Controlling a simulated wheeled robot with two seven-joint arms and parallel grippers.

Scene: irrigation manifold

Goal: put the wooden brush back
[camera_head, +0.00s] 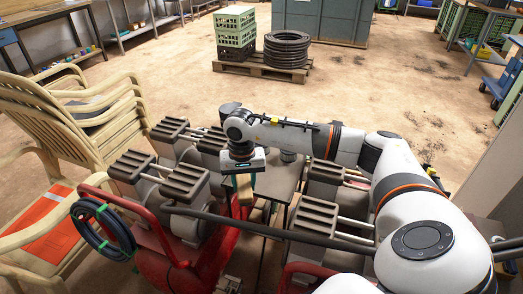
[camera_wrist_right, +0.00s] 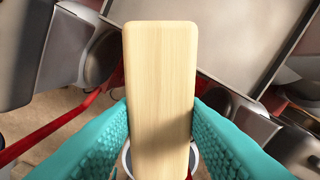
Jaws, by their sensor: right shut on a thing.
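The wooden brush (camera_head: 244,190) shows as a pale wooden block below my right gripper (camera_head: 243,172) in the head view, near the middle. In the right wrist view the wooden brush (camera_wrist_right: 160,70) fills the centre, its flat light-wood face toward the camera. The teal fingers of my right gripper (camera_wrist_right: 162,135) stand on both sides of it, shut on it. No bristles show. My left gripper is not in view.
A grey table (camera_head: 282,182) lies just right of the brush. Red-framed machines with grey ribbed tops (camera_head: 185,182) crowd around it. A coiled dark hose (camera_head: 103,229) hangs at the left, near stacked beige chairs (camera_head: 75,115). Beyond, a pallet (camera_head: 262,71) stands on open floor.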

